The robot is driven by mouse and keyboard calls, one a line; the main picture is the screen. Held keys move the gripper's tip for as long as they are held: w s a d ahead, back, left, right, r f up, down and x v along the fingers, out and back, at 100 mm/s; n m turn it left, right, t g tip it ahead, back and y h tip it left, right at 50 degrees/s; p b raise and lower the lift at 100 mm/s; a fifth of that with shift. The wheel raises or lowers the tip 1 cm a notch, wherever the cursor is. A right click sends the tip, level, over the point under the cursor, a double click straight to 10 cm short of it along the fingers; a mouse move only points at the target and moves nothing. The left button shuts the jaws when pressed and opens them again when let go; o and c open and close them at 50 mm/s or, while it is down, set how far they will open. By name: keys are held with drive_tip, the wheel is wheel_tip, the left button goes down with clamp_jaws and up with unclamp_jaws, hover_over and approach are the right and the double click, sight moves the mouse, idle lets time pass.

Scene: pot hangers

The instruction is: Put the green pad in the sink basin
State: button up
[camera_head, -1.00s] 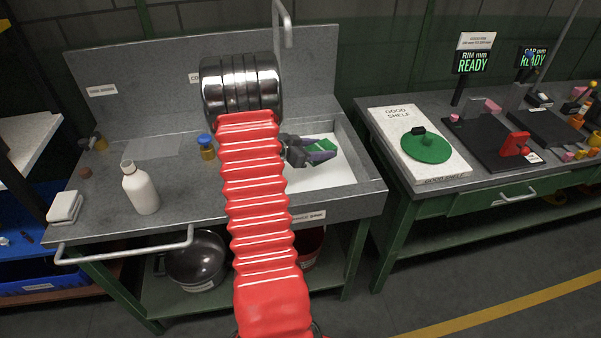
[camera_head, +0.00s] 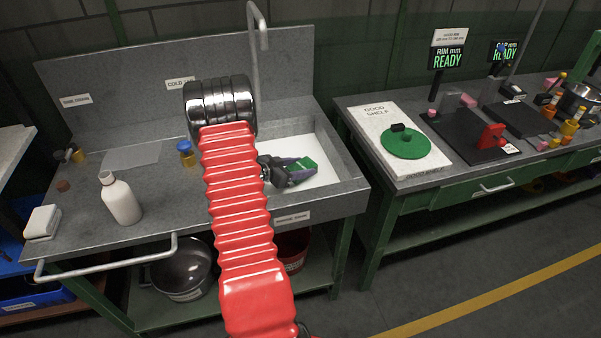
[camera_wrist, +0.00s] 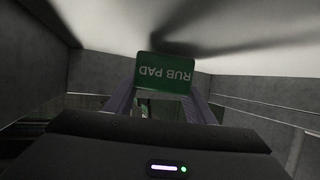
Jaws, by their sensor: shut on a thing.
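The green pad (camera_wrist: 165,74), lettered "RUB PAD", sits between the fingers of my gripper (camera_wrist: 163,104) in the wrist view. In the head view my gripper (camera_head: 300,170) is over the white sink basin (camera_head: 325,175), and the green pad (camera_head: 307,163) shows at its fingertips. My gripper is shut on the pad. The wrist view shows grey walls around and a pale surface beyond the pad. I cannot tell whether the pad touches the basin floor. My red arm hides the left part of the basin.
A tall tap (camera_head: 258,50) rises behind the basin. A white bottle (camera_head: 120,199), a blue-capped jar (camera_head: 186,153) and a white block (camera_head: 42,222) stand on the counter to the left. A bench with a green round lid (camera_head: 406,146) is at right.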

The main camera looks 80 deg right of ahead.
drive_tip(key=shift+f, duration=1)
drive_tip(key=shift+f, duration=0.1)
drive_tip(key=o, duration=1)
drive_tip(key=shift+w+a+r, duration=0.1)
drive_tip(key=shift+w+r, duration=0.05)
drive_tip(key=shift+r, duration=0.05)
drive_tip(key=shift+v, duration=3.55)
